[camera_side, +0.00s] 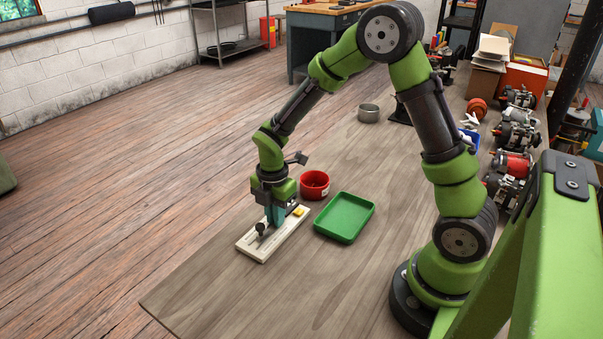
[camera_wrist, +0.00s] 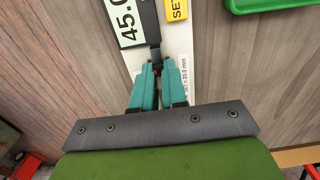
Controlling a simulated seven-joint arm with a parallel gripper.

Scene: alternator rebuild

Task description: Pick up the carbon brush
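My gripper (camera_wrist: 157,68) points down at a long white board (camera_side: 251,247) on the wooden work surface. Its two teal fingers are close together in the wrist view. A narrow dark piece (camera_wrist: 155,52) reaches to the fingertips from a wider black bar (camera_wrist: 148,20) on the board. This may be the carbon brush, but I cannot tell for sure. Whether the fingers touch or grip the dark piece is not clear. In the side view a dark rounded thing (camera_side: 262,228) shows beside the fingers, and the fingertips are partly hidden.
A green tray (camera_side: 344,236) and a red bowl (camera_side: 314,184) stand close by. A metal bowl (camera_side: 369,112) is farther back. The surface in front is clear.

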